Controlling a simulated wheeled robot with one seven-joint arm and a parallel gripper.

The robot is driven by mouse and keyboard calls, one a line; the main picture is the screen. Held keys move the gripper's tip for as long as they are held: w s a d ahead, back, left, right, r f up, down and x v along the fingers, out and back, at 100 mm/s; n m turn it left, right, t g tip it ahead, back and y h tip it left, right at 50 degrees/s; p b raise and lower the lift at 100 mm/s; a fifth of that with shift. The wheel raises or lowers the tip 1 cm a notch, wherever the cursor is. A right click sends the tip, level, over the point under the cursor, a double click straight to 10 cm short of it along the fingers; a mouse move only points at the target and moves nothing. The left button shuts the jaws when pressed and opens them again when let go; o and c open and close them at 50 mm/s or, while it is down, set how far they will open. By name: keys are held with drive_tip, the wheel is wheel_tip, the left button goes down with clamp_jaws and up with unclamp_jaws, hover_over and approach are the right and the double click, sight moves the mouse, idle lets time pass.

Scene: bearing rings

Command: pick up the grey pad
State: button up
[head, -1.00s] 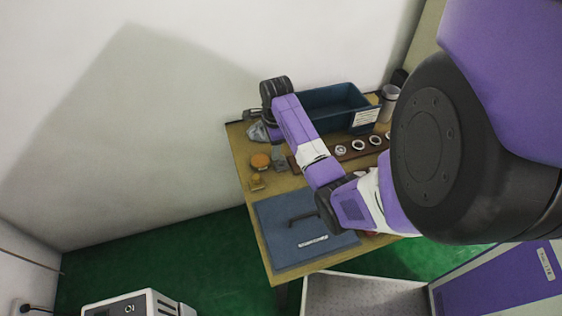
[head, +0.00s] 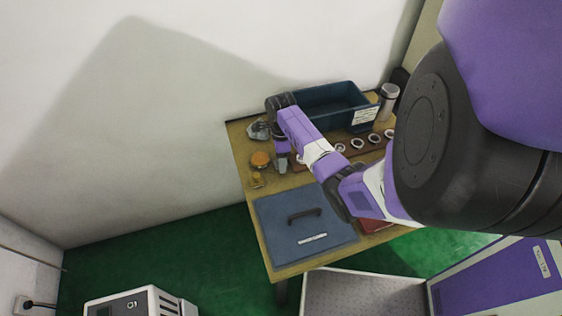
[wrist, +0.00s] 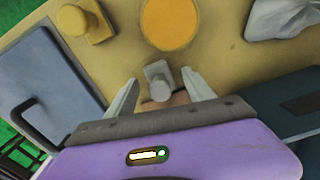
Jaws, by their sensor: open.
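The grey pad (wrist: 158,72), a small grey block with a round knob, lies on the wooden table in the wrist view. My gripper (wrist: 161,78) is open, with one fingertip on each side of the pad and a visible gap to each. The jaws hold nothing. In the head view my gripper (head: 283,165) points down over the left part of the table, and it largely hides the pad there. I cannot tell the exact height of the fingertips above the table.
An orange disc (wrist: 168,22) and a yellow knobbed block (wrist: 86,22) lie close by. A crumpled grey cloth (head: 258,129) is behind. A blue case (head: 285,240) with a handle fills the front. A dark bin (head: 332,103) and a row of rings (head: 357,143) are to the right.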

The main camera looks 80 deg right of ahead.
drive_tip(key=shift+c, duration=0.3)
clamp_jaws()
wheel_tip(320, 180, up, 20)
drive_tip(key=p, duration=0.5)
drive_tip(key=shift+p, duration=0.3)
